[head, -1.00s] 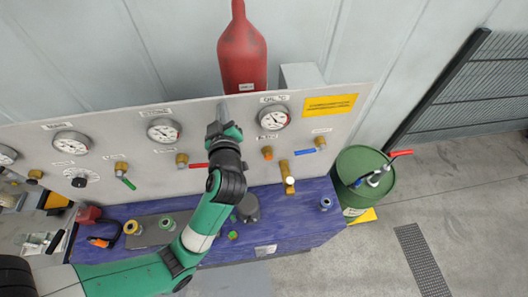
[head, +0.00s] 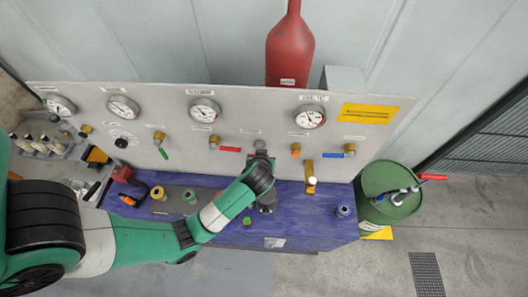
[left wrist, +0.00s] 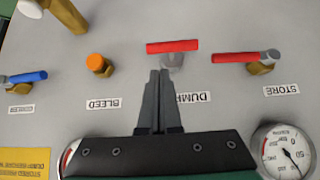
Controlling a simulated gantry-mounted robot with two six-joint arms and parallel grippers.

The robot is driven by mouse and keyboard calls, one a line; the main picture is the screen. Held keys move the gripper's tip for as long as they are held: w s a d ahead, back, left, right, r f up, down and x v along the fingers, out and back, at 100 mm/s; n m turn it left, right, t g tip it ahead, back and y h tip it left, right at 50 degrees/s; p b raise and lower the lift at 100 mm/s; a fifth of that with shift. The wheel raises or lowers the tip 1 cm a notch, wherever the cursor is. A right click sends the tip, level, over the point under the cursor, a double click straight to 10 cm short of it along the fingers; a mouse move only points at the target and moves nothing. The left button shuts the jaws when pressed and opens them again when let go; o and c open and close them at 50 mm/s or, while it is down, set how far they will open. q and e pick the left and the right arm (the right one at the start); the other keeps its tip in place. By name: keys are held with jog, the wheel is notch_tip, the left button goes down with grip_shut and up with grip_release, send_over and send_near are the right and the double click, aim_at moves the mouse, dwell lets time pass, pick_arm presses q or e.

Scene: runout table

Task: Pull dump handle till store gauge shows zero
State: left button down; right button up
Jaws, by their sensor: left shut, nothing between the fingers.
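The red dump handle (left wrist: 172,46) is a short bar on a grey stem, beside the DUMP label in the left wrist view, where the panel appears upside down. My left gripper (left wrist: 160,74) is shut and empty, its fingertips close to the stem; I cannot tell if they touch. In the head view my left gripper (head: 260,155) is at the panel and hides the dump handle. The gauge above the store valve (head: 204,110) also shows in the left wrist view (left wrist: 287,150). Its reading is too small to tell. My right gripper is not in view.
The red store valve handle (head: 229,149) is left of my left gripper. The orange bleed knob (head: 295,150), blue handle (head: 332,155) and brass fitting (head: 310,178) are to its right. A green drum (head: 390,180) stands right of the blue bench (head: 325,230).

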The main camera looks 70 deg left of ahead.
pick_arm(q)
jog(key=x, duration=0.7)
jog(key=d, duration=0.1)
jog(key=s+d, duration=0.1)
jog(key=d, duration=0.1)
jog(key=shift+s+d, duration=0.1)
jog(key=shift+s, duration=0.25)
jog(key=shift+f, duration=0.1)
dwell(3.0)
